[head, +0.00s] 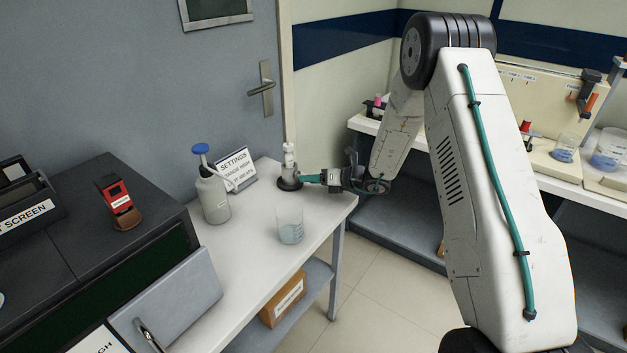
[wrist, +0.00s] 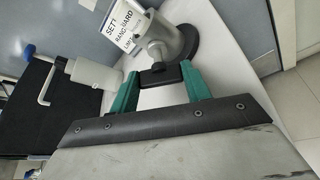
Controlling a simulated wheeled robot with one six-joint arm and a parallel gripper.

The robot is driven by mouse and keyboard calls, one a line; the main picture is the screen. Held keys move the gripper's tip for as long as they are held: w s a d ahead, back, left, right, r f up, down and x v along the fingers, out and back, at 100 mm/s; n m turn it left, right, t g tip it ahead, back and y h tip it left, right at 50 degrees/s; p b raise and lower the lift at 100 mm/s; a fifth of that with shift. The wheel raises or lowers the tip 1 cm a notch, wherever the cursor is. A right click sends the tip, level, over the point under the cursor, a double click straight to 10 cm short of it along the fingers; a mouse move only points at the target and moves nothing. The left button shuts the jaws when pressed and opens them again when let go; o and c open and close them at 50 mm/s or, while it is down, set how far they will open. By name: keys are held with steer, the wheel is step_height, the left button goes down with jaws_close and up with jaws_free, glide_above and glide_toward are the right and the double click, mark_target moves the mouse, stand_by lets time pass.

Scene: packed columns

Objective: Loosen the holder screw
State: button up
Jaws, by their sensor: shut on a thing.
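The holder (head: 290,172) is a small grey cylinder on a dark round base at the back of the white table, with a white column standing upright in it. It also shows in the wrist view (wrist: 178,45). My gripper (head: 309,178) reaches it level from the right. In the wrist view my green fingers (wrist: 160,80) are shut on the holder screw (wrist: 158,74), a dark bar-like knob on the holder's near side.
A wash bottle with a blue cap (head: 216,195) and a settings sign (head: 236,168) stand left of the holder. A beaker (head: 290,228) stands nearer the front. A dark cabinet (head: 75,240) adjoins the table on the left. The table between is clear.

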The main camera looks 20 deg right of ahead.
steer(key=n+t+h, duration=0.1)
steer(key=n+h, duration=0.1)
steer(key=n, duration=0.1)
steer(key=shift+s+a+n, duration=0.1)
steer(key=shift+n, duration=0.2)
steer(key=n+t+h, duration=0.1)
steer(key=n+h, duration=0.1)
steer(key=n, duration=0.1)
steer(key=n+t, duration=0.1)
steer(key=n+t+h, duration=0.1)
steer(key=n, duration=0.1)
steer(key=shift+s+a+h, duration=0.15)
steer(key=shift+h, duration=0.15)
steer(key=n+t+h, duration=0.1)
steer(key=n, duration=0.2)
steer(key=shift+f+t, duration=0.15)
steer(key=shift+t, duration=0.25)
steer(key=shift+n, duration=0.4)
steer(key=o, duration=1)
steer(key=shift+c, duration=0.2)
steer(key=shift+v, duration=3.85)
